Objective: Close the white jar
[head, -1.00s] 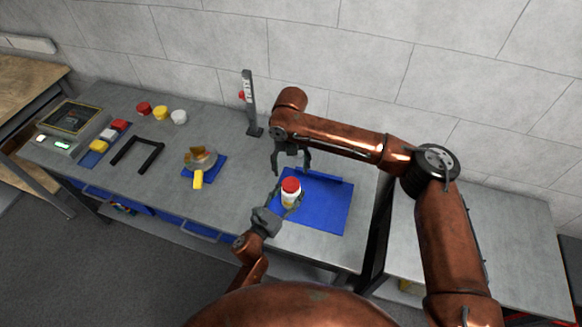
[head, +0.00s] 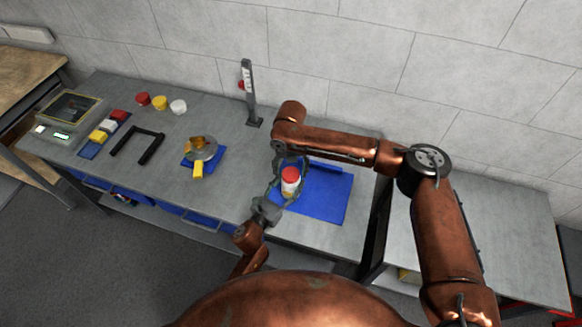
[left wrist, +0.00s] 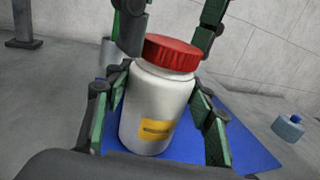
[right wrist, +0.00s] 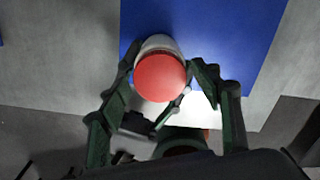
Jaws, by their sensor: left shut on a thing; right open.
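The white jar (left wrist: 157,108) has a yellow label and stands upright, with a red lid (left wrist: 173,52) on its mouth. I cannot tell how tight the lid is. My left gripper (left wrist: 160,103) is shut on the jar's body, one finger on each side. My right gripper (right wrist: 163,72) is open above the jar, its fingers on either side of the red lid. In the head view, the white jar (head: 291,188) and its red lid (head: 290,174) are at the left part of the blue mat (head: 325,200), partly behind the fingers.
A dark upright stand (head: 250,95) is behind the jar. To the left are a glass vessel on a blue pad (head: 190,163), a black bracket (head: 150,155), several coloured blocks and round caps (head: 160,103). A small blue-topped object (left wrist: 288,127) lies right of the jar.

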